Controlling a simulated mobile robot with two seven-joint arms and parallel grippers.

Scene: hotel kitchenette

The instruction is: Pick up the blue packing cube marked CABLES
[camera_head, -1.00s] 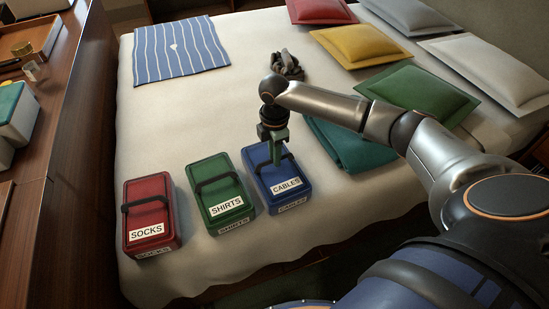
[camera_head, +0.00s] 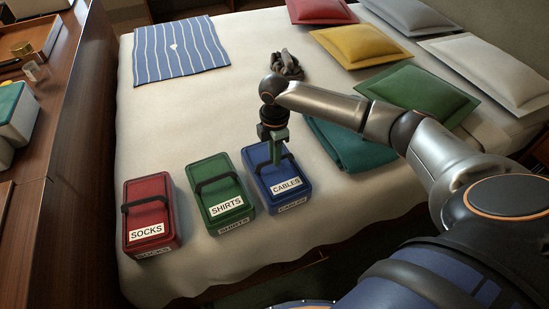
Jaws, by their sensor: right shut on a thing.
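The blue packing cube marked CABLES (camera_head: 291,200) sits on the bed, at the right end of a row of three cubes. Its white label faces me and a dark strap handle runs across its top. My right gripper (camera_head: 277,160) points down at the top of this cube and is shut on its handle. The fingertips partly hide the handle. The cube appears to rest on the bed cover. My left gripper is not in view.
The green SHIRTS cube (camera_head: 222,188) stands close to the left of the blue one, with the red SOCKS cube (camera_head: 149,214) farther left. A folded teal cloth (camera_head: 348,148) lies to the right, under my arm. Several pillows lie behind. The bed's middle (camera_head: 190,115) is clear.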

